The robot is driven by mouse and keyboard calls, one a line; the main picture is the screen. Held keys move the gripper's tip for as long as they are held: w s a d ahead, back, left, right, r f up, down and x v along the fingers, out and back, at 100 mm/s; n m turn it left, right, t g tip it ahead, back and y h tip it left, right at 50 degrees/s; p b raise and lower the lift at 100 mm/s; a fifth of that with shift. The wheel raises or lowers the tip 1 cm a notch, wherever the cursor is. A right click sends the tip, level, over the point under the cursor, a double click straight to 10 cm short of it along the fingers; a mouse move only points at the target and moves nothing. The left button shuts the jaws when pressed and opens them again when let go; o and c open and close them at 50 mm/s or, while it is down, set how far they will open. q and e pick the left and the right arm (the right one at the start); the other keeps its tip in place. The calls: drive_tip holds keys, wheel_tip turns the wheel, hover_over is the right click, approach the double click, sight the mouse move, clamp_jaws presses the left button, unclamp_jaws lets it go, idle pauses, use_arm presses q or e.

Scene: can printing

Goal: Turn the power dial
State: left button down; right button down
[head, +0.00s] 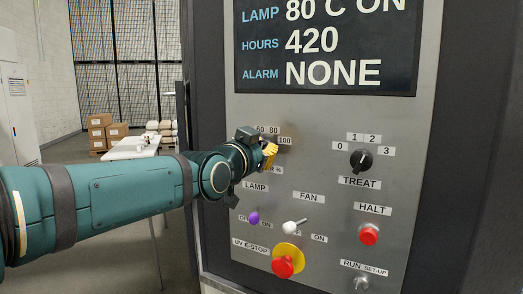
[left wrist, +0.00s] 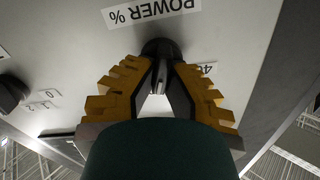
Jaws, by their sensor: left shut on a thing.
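The power dial (left wrist: 158,48) is a dark round knob on the grey control panel (head: 320,130), next to the "POWER %" label (left wrist: 150,12) in the left wrist view. My left gripper (left wrist: 158,72) has its yellow stepped fingers on both sides of the knob and is shut on it. In the head view my left gripper (head: 268,156) hides the dial itself. The scale marks 60, 80 and 100 (head: 272,133) show around it. The dial's pointer setting cannot be read. My right gripper is not in view.
The black treat dial (head: 361,159) is to the right. Below are the purple-tipped lamp switch (head: 254,218), white fan switch (head: 294,223), red halt button (head: 369,235) and red emergency stop (head: 283,266). The display (head: 325,50) is above. A table (head: 133,150) stands behind, left.

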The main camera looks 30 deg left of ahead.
use_arm(q)
drive_tip(key=shift+r, duration=0.15)
drive_tip(key=c, duration=1)
unclamp_jaws()
drive_tip(key=shift+w, duration=0.1)
drive_tip(key=s, duration=0.8)
drive_tip(key=s+d, duration=0.1)
drive_tip(key=s, duration=0.3)
